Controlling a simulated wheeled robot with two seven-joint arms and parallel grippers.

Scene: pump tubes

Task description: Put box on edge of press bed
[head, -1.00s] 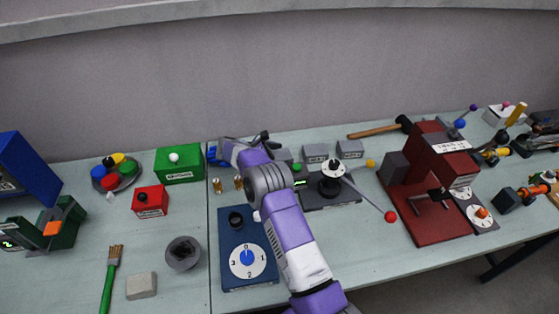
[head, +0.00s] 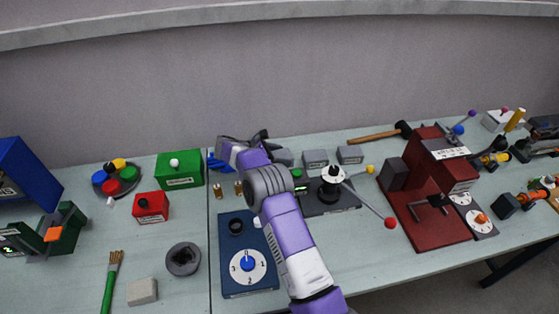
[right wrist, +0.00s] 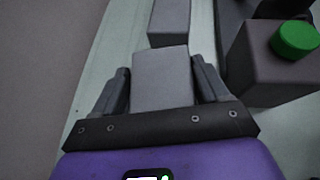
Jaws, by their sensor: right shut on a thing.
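A grey box (right wrist: 161,80) sits between the two fingers of my right gripper (right wrist: 160,72) in the right wrist view, with a finger touching or close along each side. In the head view its grey side (head: 284,157) shows just right of my purple wrist, at the back of the table. My right gripper (head: 262,138) is shut on it and partly hidden by my own arm. The dark red press has a flat red bed (head: 423,232), well to the right of the gripper. My left gripper is out of view.
Two more grey boxes (head: 315,158) (head: 350,154) stand to the right of the held one. A lever with a red ball (head: 390,223) reaches toward the press bed. A blue dial box (head: 235,283) stands below my arm. A hammer (head: 375,136) lies behind the press.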

